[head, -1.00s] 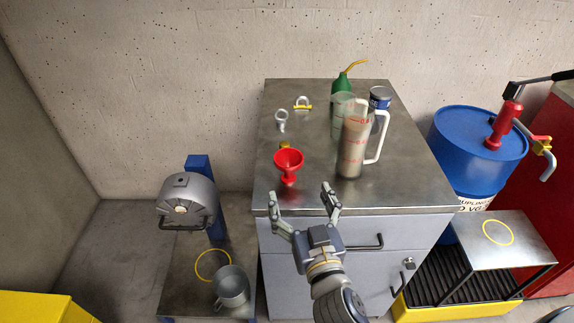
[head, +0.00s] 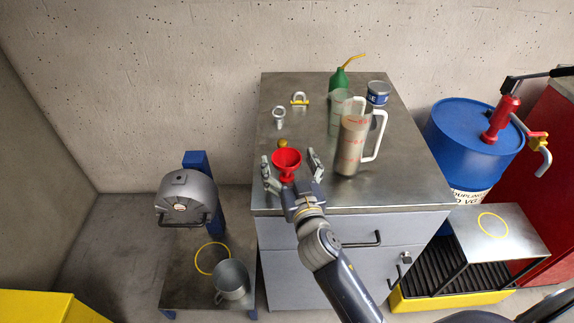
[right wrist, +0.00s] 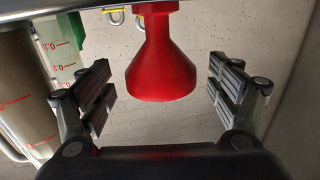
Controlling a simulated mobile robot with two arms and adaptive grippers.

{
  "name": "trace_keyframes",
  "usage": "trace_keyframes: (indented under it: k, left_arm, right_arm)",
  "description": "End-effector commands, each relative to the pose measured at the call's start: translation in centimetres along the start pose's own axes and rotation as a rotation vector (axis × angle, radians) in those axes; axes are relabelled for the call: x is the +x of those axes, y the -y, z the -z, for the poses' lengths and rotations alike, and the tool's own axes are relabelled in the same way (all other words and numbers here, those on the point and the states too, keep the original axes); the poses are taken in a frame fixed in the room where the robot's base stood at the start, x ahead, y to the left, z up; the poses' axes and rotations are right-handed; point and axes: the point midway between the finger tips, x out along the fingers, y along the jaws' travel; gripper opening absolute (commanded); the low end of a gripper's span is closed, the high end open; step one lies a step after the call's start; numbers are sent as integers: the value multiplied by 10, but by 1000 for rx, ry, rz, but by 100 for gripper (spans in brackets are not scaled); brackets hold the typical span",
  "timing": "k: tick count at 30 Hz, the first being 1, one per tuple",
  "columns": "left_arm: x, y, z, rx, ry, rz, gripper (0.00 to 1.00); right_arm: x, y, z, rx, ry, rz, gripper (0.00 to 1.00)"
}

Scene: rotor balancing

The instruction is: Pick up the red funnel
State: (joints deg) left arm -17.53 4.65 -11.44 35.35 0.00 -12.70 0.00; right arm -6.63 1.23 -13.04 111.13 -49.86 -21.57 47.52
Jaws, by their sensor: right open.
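The red funnel (head: 287,160) stands near the front left of the grey metal cabinet top (head: 400,185). My right gripper (head: 291,170) is open, with one finger on each side of the funnel. In the right wrist view the funnel (right wrist: 161,65) hangs between the two spread finger pads (right wrist: 160,95), with a gap on both sides, so the fingers do not touch it. The lower part of the funnel is partly hidden by the gripper in the head view. My left gripper is not in view.
A clear measuring jug (head: 352,145) stands to the right of the funnel. A blue drum (head: 470,140) stands right of the cabinet.

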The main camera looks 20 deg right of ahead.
Motion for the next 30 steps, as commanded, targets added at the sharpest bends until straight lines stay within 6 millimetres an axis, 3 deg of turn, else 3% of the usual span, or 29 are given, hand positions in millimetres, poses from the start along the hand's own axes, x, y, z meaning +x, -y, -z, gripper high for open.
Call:
trace_keyframes:
  k: [3,11,18,30]
  left_arm:
    - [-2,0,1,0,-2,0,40]
    - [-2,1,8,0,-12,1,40]
    - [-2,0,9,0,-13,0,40]
    - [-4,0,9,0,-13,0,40]
  right_arm:
    - [9,0,0,-2,0,0,84]
    - [10,0,-1,-1,0,1,81]
    - [10,0,-1,-1,0,1,31]
    - [11,0,2,0,-1,1,31]
